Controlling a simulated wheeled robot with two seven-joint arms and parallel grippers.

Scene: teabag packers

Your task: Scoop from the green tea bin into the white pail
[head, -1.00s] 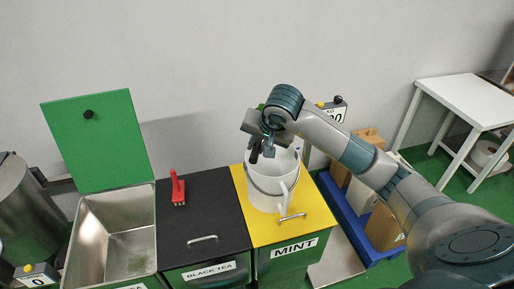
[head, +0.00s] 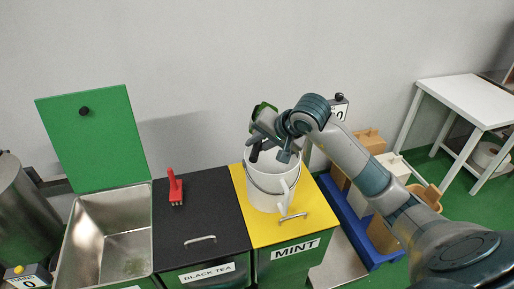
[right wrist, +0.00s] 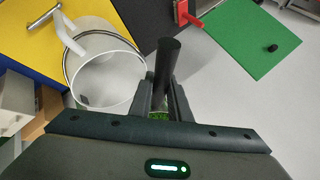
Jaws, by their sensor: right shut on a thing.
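The white pail (head: 262,192) stands upright on the yellow mint bin lid; it also shows in the right wrist view (right wrist: 112,82). My right gripper (head: 271,146) is above the pail's rim, shut on a scoop with a dark handle (right wrist: 167,68). The scoop's green-edged head (head: 262,112) shows behind the gripper in the head view, and some green shows between the fingers in the wrist view. The green tea bin (head: 82,235) is at the left with its green lid (head: 92,135) raised and a little green tea on its metal floor. My left gripper is out of view.
The black tea bin (head: 218,238) is closed, with a red brush (head: 175,188) on its lid. A blue tray (head: 352,222) with boxes stands right of the mint bin (head: 292,250). A white table (head: 476,100) is at the far right.

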